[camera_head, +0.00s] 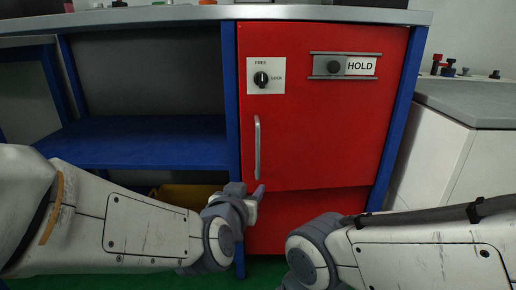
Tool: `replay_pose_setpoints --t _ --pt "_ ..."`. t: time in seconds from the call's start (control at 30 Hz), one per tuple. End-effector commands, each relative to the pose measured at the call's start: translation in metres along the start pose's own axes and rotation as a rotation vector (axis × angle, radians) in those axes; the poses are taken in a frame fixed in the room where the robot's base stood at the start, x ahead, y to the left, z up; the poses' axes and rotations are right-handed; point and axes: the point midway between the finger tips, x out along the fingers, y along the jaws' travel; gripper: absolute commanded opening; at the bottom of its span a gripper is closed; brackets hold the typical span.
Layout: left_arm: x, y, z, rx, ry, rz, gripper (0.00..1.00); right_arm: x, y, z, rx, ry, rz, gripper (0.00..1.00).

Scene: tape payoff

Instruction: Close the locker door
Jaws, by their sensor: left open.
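The red locker door (310,135) fills the front between two blue posts and looks roughly flush with them; a small gap could not be told from here. It has a vertical metal handle (257,147) on its left side. A black knob (261,79) sits on a white plate marked FREE and LOCK, its pointer seemingly upright toward FREE. A dark slider knob (333,67) sits in a rail beside a HOLD label. My left gripper (256,192) is open and empty, just below the handle's lower end. My right arm comes in from the right; its gripper is out of frame.
A grey worktop (180,14) runs above the door. A blue shelf (150,142) is to the left, with a yellow bin (185,194) below it, partly hidden by my left arm. A white cabinet (435,150) with small knobs on top stands at the right.

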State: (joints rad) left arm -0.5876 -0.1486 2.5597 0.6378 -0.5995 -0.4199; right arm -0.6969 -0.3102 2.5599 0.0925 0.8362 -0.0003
Motion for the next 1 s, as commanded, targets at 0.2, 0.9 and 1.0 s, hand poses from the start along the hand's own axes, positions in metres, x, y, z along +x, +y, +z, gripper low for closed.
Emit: replay_pose_setpoints --t 0.2,0.9,1.0 --pt "-0.037 0.017 -0.061 -0.004 0.265 -0.081 0.44 -0.001 0.0 0.0 0.0 0.0 0.0 0.0" --pt "0.017 0.004 -0.089 -0.012 0.321 -0.126 0.44 -0.045 -0.003 -0.003 0.0 0.001 0.0 0.0" --pt "0.032 0.003 -0.095 -0.01 0.32 -0.124 0.44 -0.037 -0.003 -0.002 0.0 -0.001 0.0 0.0"
